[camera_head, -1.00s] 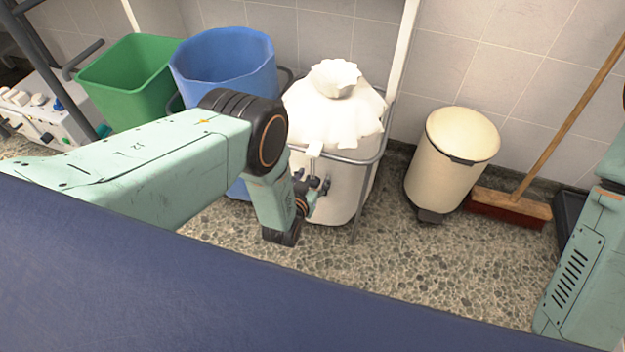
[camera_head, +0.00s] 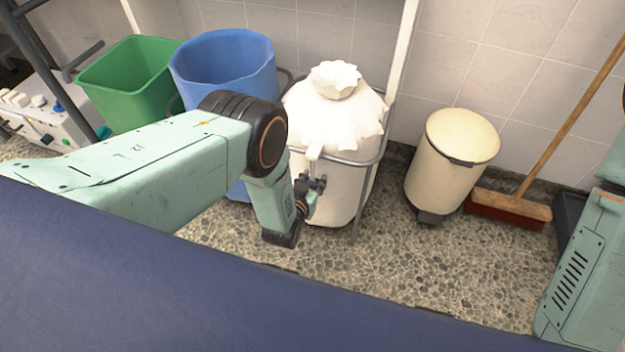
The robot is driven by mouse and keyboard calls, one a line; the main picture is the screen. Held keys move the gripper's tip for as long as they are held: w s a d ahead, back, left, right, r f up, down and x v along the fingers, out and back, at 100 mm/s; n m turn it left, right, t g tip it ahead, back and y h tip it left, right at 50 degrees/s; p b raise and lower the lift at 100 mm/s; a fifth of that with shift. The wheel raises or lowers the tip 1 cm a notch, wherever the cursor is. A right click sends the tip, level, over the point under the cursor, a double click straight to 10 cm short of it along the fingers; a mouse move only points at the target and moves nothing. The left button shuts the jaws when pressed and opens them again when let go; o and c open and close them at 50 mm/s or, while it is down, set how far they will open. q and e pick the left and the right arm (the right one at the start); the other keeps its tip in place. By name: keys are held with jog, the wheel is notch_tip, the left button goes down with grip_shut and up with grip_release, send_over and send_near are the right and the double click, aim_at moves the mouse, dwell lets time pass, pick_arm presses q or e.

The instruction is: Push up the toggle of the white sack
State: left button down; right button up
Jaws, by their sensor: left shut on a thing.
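The white sack (camera_head: 352,110) stands in a grey metal hoop frame against the tiled wall, in the middle of the view. Its top is bunched into a gathered knob (camera_head: 335,80) with loose folds spread below. A small white tab (camera_head: 314,153) hangs over the front of the hoop, and a thin pale strip runs down from it. My left gripper (camera_head: 314,183) is in front of the sack, below the hoop, shut at the lower end of this strip. The held piece is small and mostly hidden by the fingers; I cannot make out the toggle's shape. My right gripper is out of view.
A blue bin (camera_head: 225,65) and a green bin (camera_head: 130,75) stand left of the sack. A cream pedal bin (camera_head: 450,165) and a broom (camera_head: 510,207) stand to the right. A dark blue surface (camera_head: 200,290) fills the foreground. Speckled floor is free between.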

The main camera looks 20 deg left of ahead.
aim_at(312, 160)
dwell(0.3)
pick_arm(q)
jog(key=shift+r+p, duration=3.5)
jog(key=shift+r, duration=0.75)
jog(key=shift+f, duration=0.1)
jog(key=c, duration=0.8)
grip_release()
jog(key=shift+c, duration=0.2)
jog(key=v, duration=1.2)
